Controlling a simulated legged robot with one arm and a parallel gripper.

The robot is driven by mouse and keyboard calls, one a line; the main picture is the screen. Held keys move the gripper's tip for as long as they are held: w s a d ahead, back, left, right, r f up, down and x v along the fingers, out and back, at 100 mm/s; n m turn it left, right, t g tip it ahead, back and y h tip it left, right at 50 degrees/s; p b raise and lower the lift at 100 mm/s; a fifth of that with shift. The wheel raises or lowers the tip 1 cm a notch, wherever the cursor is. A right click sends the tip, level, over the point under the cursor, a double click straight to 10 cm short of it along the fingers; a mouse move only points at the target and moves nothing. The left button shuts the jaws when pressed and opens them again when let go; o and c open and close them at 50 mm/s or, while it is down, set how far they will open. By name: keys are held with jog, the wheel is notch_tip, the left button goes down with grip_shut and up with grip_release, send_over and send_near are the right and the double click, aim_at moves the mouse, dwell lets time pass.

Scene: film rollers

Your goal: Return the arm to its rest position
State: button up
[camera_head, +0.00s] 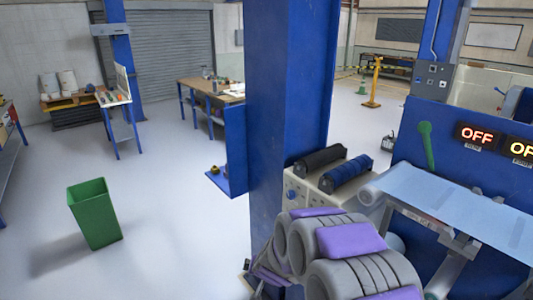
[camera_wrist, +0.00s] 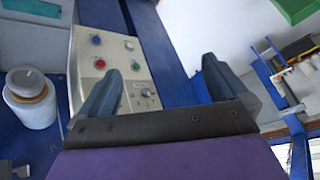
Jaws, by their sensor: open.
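My arm (camera_head: 352,255), with grey and purple links, is at the lower middle-right of the head view, in front of the blue machine. My gripper (camera_wrist: 159,82) shows in the wrist view with its two dark fingers spread wide apart. Nothing is between the fingers. Behind them is a beige control panel (camera_wrist: 112,47) with red and blue buttons and knobs; I cannot tell how far the fingers are from it. In the head view I cannot make out the gripper clearly.
A blue column (camera_head: 287,100) stands close beside my arm. Two dark rollers (camera_head: 345,172) lie on the beige unit, and a light blue film sheet (camera_head: 455,205) stretches to its right. A green bin (camera_head: 95,213) stands on open floor at left. Workbenches (camera_head: 210,90) stand farther back.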

jog(key=s+d+r+n+g+y, duration=0.1)
jog(key=s+d+r+g, duration=0.1)
jog(key=s+r, duration=0.5)
jog(key=s+d+r+n+g+y, duration=0.15)
jog(key=s+r, duration=0.25)
jog(key=s, duration=0.6)
jog(key=s+d+r+g+h, duration=0.2)
jog(key=s+d, duration=0.4)
jog(key=s, duration=0.6)
jog(key=s+d+r+g+h, duration=0.2)
jog(key=s+d, duration=0.3)
jog(key=s, duration=0.7)
jog(key=shift+s+d+r+g, duration=0.25)
jog(key=shift+d+r+g, duration=0.2)
jog(key=shift+g, duration=0.2)
jog(key=shift+a+m, duration=0.1)
jog(key=shift+m, duration=0.15)
jog(key=shift+c, duration=0.5)
